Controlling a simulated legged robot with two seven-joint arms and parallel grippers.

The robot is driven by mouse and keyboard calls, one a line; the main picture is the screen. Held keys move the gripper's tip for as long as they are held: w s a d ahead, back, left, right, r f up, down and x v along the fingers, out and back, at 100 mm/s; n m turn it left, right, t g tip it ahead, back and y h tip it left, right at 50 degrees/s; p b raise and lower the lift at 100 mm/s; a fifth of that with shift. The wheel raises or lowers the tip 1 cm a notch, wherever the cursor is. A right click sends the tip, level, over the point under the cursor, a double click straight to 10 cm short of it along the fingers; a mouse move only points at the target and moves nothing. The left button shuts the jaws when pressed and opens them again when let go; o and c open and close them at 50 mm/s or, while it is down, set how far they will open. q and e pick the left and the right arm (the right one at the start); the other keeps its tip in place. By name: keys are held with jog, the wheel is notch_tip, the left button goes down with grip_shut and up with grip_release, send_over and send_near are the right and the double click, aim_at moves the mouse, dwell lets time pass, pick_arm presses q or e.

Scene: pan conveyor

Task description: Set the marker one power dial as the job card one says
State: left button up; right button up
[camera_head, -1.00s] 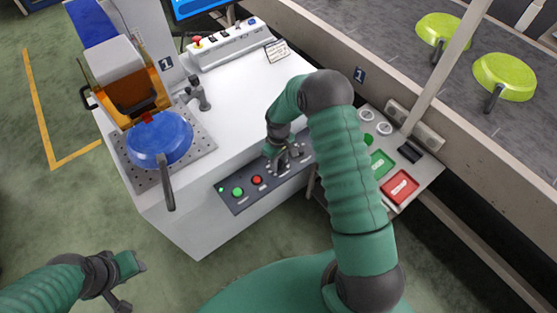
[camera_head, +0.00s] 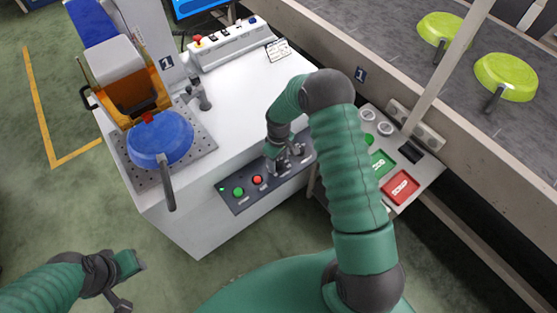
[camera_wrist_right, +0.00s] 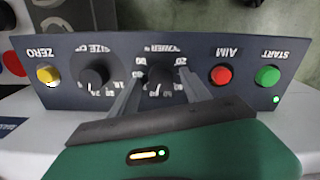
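The marker one power dial (camera_wrist_right: 160,76) is a black knob with a white pointer line and a number scale, on the dark control panel (camera_wrist_right: 218,104). My right gripper (camera_wrist_right: 160,85) is over the panel with its fingers apart, one on each side of this dial. I cannot tell whether they touch it. In the head view my right gripper (camera_head: 288,158) hides much of the dials. The job card (camera_head: 278,50) is a small white card on the machine top, its writing too small to read. My left gripper (camera_head: 127,282) is open and empty at lower left.
The size dial (camera_wrist_right: 93,75) and yellow zero button (camera_wrist_right: 47,74) are left of the power dial in the wrist view. The red aim button (camera_wrist_right: 221,75) and green start button (camera_wrist_right: 267,75) are right. A blue pan (camera_head: 160,139) sits on the marker's perforated plate.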

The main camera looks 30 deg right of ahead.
aim_at(279, 162)
jog(key=shift+s+r, duration=0.1)
jog(key=shift+s, duration=0.05)
jog(key=shift+r, duration=0.35)
notch_tip(279, 162, up, 16)
jog(key=p, duration=0.1)
jog(key=s+a+r+m+t+p, duration=0.1)
jog(key=s+a+r, duration=0.1)
jog(key=s+a, duration=0.3)
jog(key=s+a+r+m+t, duration=0.1)
jog(key=s+a+r+m, duration=0.1)
jog(key=s+a, duration=0.4)
jog(key=s+r, duration=0.1)
jog(key=s, duration=0.4)
jog(key=shift+s+a+m+t+p, duration=0.15)
jog(key=shift+s+m+t+p, duration=0.1)
jog(key=shift+m+t+p, duration=0.1)
